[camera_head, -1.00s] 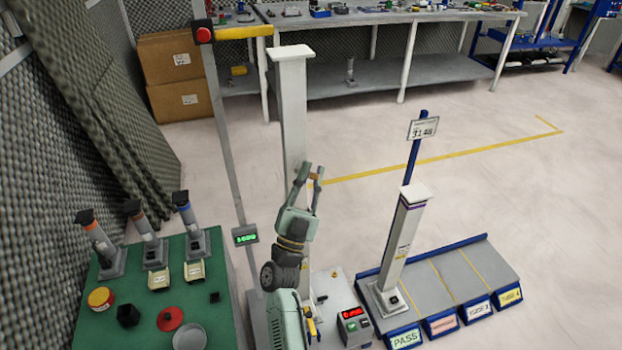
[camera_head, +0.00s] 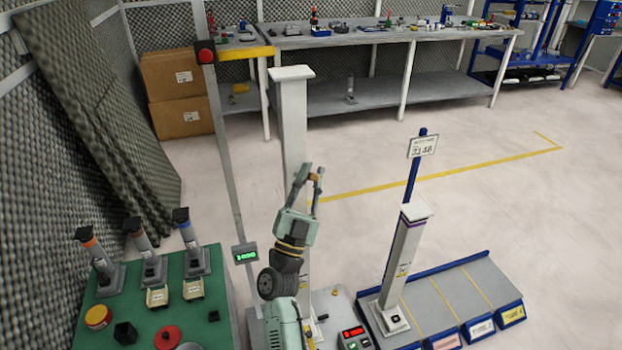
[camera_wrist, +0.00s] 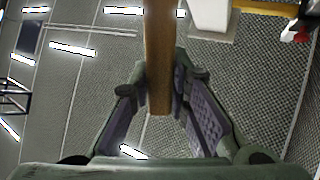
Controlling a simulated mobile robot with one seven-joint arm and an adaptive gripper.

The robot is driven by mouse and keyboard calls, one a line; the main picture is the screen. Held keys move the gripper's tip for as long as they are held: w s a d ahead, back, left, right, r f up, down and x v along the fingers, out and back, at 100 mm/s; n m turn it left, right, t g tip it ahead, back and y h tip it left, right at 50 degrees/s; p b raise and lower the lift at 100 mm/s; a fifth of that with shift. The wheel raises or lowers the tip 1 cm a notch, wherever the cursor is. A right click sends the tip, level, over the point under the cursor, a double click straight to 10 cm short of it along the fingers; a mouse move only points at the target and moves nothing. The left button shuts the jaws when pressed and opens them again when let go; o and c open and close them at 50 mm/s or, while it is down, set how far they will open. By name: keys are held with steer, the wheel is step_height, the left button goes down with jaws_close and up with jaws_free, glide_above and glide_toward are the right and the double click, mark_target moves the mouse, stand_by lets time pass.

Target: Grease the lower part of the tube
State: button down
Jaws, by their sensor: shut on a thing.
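A tall pale square tube (camera_head: 292,115) with a flat white cap stands upright left of centre. Its lower part is mostly hidden behind my arm. My gripper (camera_head: 312,173) points up in front of it, or just right of it; I cannot tell whether they touch. It is shut on a brown stick (camera_head: 315,177), which passes between the fingers in the wrist view (camera_wrist: 159,60). The stick's working end is not clear. A white cap also shows at the top of the wrist view (camera_wrist: 210,14). No grease can be made out on the tube.
A shorter capped tube (camera_head: 405,250) stands on a grey sloped rack (camera_head: 455,283) at the right. A green table (camera_head: 212,285) with several small tools and pots is at the lower left. A post with a red button (camera_head: 206,56) rises left of the tube. Floor at right is clear.

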step_height(320, 180, down, 12)
steer(key=b, duration=0.8)
steer(key=shift+b, duration=0.4)
steer(key=s+d, duration=0.2)
steer(key=s, duration=0.3)
steer(key=shift+s+p, duration=0.4)
steer(key=shift+p, duration=0.05)
steer(key=shift+s+r, duration=0.1)
stand_by(0.3)
steer(key=s, duration=0.2)
steer(key=shift+s+d, duration=0.35)
steer(key=shift+d, duration=0.05)
steer(key=shift+w, duration=0.1)
stand_by(0.5)
